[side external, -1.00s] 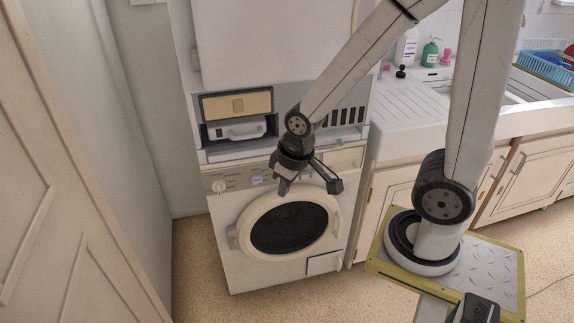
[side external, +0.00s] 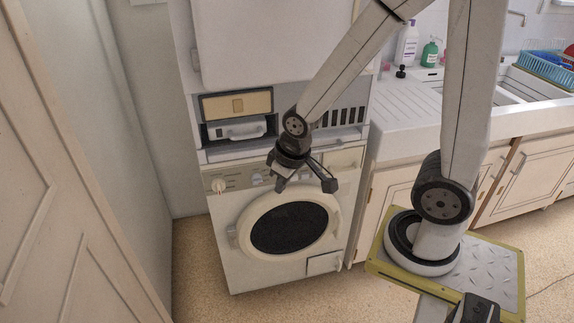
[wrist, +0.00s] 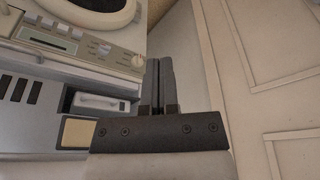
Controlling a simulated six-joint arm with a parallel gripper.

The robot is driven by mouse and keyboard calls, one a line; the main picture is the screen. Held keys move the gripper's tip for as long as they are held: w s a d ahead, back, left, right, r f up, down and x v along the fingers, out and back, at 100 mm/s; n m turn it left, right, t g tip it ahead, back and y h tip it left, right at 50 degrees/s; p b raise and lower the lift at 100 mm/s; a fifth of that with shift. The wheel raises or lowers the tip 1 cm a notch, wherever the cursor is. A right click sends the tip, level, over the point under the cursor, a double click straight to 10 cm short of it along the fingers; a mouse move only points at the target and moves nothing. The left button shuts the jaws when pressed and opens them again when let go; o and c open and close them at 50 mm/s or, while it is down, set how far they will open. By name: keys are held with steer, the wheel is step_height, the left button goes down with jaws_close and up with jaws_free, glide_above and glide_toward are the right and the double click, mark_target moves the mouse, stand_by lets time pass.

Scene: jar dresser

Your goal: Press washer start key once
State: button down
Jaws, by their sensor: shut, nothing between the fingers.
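The white washer (side external: 228,268) stands under the dryer, with its round dark door (side external: 289,228) closed. Its control panel (side external: 238,176) runs along the top front, with a round dial (side external: 218,185) at the left end. The wrist view shows the panel inverted: the dial (wrist: 137,61), a smaller knob (wrist: 104,50) and a row of small keys (wrist: 62,29). I cannot tell which key is start. My gripper (side external: 279,188) is shut and empty in front of the panel, right of the dial. In the wrist view its fingers (wrist: 158,63) point past the dial's side, apart from the keys.
A recess with a white handled drawer (side external: 237,130) sits above the washer. The sink counter (side external: 405,125) and cupboards are to the right. A panelled door (side external: 65,200) stands at the left. The floor (side external: 200,260) between it and the washer is clear.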

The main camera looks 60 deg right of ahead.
mark_target(294, 178)
steer(key=w+d+f+m+t+h, duration=0.1)
steer(key=w+d+f+t, duration=0.1)
steer(key=w+d+f, duration=0.5)
steer(key=w+d+f+t, duration=0.2)
steer(key=w+d+f, duration=0.1)
steer(key=d+f, duration=0.4)
steer(key=s+d+f+m+t, duration=0.1)
steer(key=s+d+f+t, duration=0.1)
steer(key=d+f, duration=0.2)
steer(key=s+d+f+m+t, duration=0.2)
steer(key=d+f, duration=0.3)
steer(key=f, duration=0.5)
steer(key=shift+s+t, duration=0.65)
steer(key=shift+t, duration=0.05)
steer(key=shift+d, duration=0.1)
steer(key=shift+w+d, duration=0.1)
steer(key=shift+w, duration=0.05)
steer(key=shift+w+d, duration=3)
steer(key=shift+w+d, duration=0.15)
